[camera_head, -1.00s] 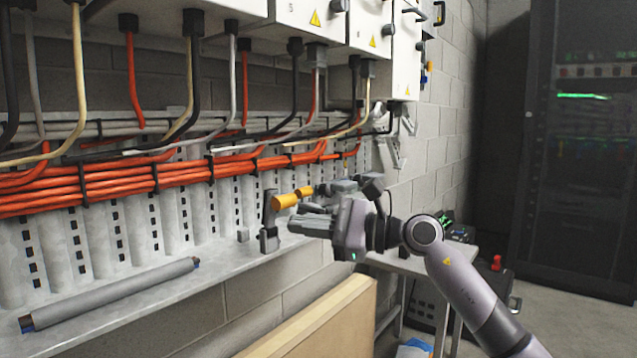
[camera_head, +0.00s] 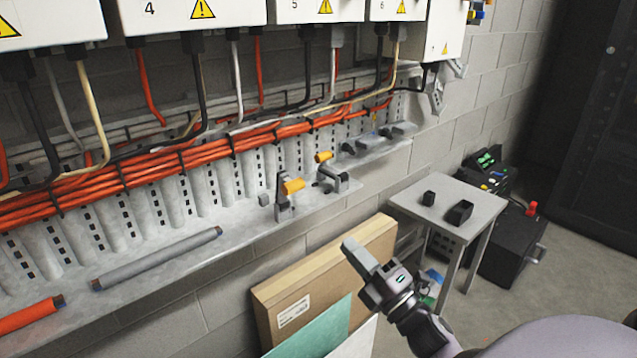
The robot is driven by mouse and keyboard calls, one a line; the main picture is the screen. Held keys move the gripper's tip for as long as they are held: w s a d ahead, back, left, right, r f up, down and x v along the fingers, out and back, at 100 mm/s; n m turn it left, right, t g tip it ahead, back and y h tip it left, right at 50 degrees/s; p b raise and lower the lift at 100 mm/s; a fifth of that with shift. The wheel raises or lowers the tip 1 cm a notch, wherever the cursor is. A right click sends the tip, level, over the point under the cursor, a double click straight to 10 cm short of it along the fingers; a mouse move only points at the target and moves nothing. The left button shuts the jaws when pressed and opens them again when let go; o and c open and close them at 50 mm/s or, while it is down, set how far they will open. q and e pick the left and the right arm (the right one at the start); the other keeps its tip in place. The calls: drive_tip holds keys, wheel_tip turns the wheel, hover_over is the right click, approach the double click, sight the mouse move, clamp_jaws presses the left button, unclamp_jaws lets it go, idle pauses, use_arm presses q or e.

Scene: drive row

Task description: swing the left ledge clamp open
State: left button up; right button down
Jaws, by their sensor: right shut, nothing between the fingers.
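The left ledge clamp (camera_head: 284,207) stands near the front edge of the wall ledge (camera_head: 232,222), with a grey upright and an orange grip (camera_head: 293,186) at its top. My right gripper (camera_head: 350,246) is shut and empty. It is below and to the right of the left clamp in the picture, in front of a cardboard box, touching neither clamp. My left gripper is out of view.
A grey tube (camera_head: 160,258) and an orange tube (camera_head: 28,316) lie on the ledge to the left. Orange cables (camera_head: 150,172) run along the wall above. A cardboard box (camera_head: 325,278) leans below the ledge. A small table (camera_head: 450,205) stands at right with two dark blocks.

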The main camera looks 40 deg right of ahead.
sight(299, 187)
drive_tip(key=p+x, duration=0.2)
drive_tip(key=x, duration=1.2)
drive_tip(key=shift+f, duration=0.1)
drive_tip(key=shift+w+r, duration=0.5)
drive_tip(key=shift+r, duration=0.2)
